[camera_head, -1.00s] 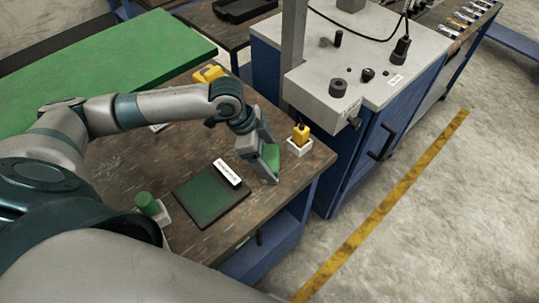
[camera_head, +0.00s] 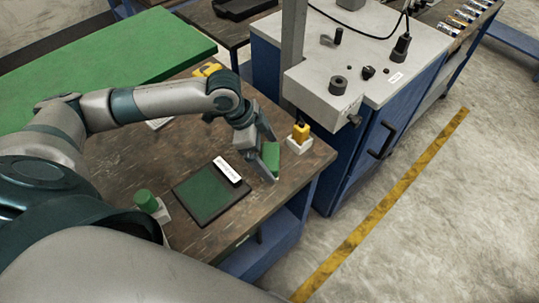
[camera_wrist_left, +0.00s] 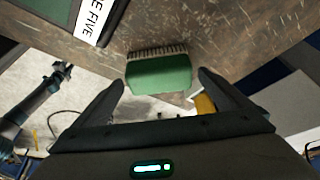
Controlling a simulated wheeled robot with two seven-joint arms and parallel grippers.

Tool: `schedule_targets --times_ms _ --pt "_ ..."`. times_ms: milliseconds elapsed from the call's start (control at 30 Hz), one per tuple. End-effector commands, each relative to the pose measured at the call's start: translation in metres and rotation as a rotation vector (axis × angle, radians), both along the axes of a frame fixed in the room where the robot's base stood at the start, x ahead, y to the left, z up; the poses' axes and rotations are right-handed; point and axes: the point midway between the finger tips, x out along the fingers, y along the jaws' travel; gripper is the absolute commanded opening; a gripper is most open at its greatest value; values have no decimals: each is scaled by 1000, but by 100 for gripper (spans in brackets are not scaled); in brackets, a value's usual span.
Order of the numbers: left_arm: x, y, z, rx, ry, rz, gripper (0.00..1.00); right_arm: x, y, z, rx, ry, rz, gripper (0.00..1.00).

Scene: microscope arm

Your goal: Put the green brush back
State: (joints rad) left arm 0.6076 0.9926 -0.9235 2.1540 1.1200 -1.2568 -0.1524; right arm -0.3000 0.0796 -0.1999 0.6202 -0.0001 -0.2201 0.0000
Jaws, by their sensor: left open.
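The green brush (camera_head: 271,157) is at the right part of the wooden table, near its edge. In the left wrist view the brush (camera_wrist_left: 158,74) shows its green back, with pale bristles along the far side. My left gripper (camera_head: 264,158) is open around it. In the left wrist view one finger of the left gripper (camera_wrist_left: 161,79) is on each side of the brush, with visible gaps. I cannot tell whether the brush touches the table. My right gripper is not in view.
A dark tray with a green pad (camera_head: 205,200) and a white label lies left of the gripper. A yellow piece in a white holder (camera_head: 300,146) stands close on the right. A green cylinder (camera_head: 146,201) stands front left. A grey-topped blue cabinet (camera_head: 347,165) is at right.

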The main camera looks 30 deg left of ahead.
Motion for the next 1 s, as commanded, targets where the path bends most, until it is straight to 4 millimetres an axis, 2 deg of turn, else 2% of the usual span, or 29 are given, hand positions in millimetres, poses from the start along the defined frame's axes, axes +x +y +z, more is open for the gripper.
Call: schedule_targets --times_ms 600,800,1000 --pt "-16 34 89 0 -3 0 97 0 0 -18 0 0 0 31" --pt "-18 38 100 1 -1 -1 97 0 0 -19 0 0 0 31" --pt "-19 38 101 1 -1 -1 97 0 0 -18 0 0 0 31"
